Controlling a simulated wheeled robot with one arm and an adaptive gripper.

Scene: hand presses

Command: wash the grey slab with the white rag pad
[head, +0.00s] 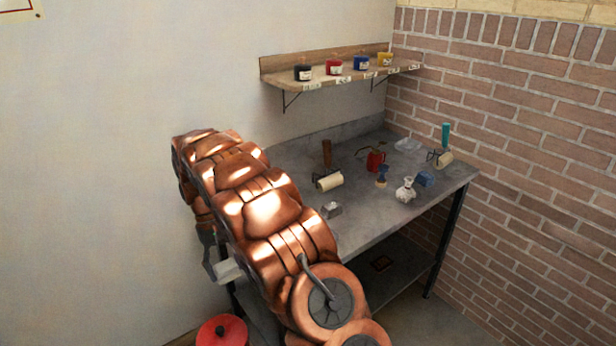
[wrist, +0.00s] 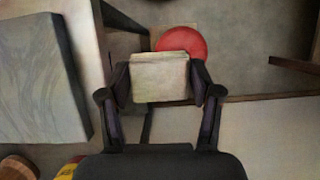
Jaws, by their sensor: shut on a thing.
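My gripper (wrist: 160,82) is shut on the white rag pad (wrist: 160,70), a pale block held between its two black fingers. The pad also shows as a pale piece (head: 229,270) at the left of my copper arm in the head view. The grey slab (wrist: 40,80) has a streaked top and lies at the left of the wrist view, apart from the pad. I cannot make out the slab in the head view, where my arm covers the table's left part.
A red round-topped container (head: 222,331) stands low by the grey table (head: 375,225); it shows beyond the pad in the wrist view (wrist: 185,43). Rollers, a red can (head: 376,162) and small items stand on the table. A shelf (head: 340,78) holds several coloured pots.

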